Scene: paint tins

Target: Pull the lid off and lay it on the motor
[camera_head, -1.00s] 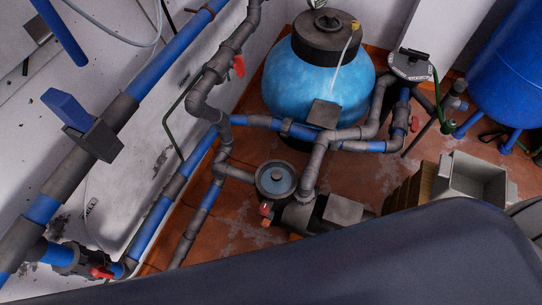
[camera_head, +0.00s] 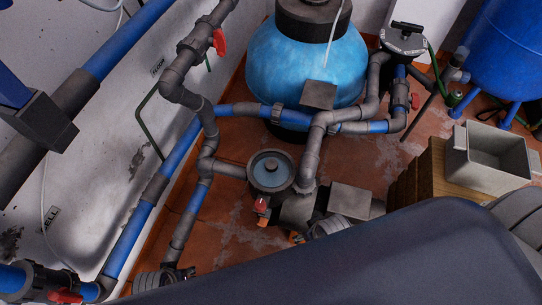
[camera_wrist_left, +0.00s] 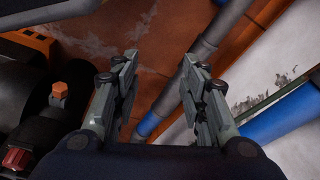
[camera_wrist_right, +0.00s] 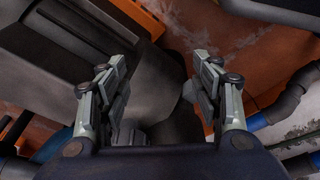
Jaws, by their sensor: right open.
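The lid (camera_head: 270,170) is a round bluish disc with a dark rim and a central knob. It sits on top of the dark pump's strainer pot in the head view. The motor (camera_head: 350,202) is the grey part with a flat-topped box to the right of the lid. My left gripper (camera_wrist_left: 160,65) is open and empty over a pipe and floor. In the head view its arm end shows low, left of the pump. My right gripper (camera_wrist_right: 160,68) is open and empty, close by the dark motor body (camera_wrist_right: 60,40). Neither wrist view clearly shows the lid.
Grey and blue pipes (camera_head: 240,110) run behind and left of the pump. A blue tank (camera_head: 300,65) stands behind. A grey crate (camera_head: 492,158) on a wooden box is at the right. A red-handled valve (camera_head: 219,42) sticks out.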

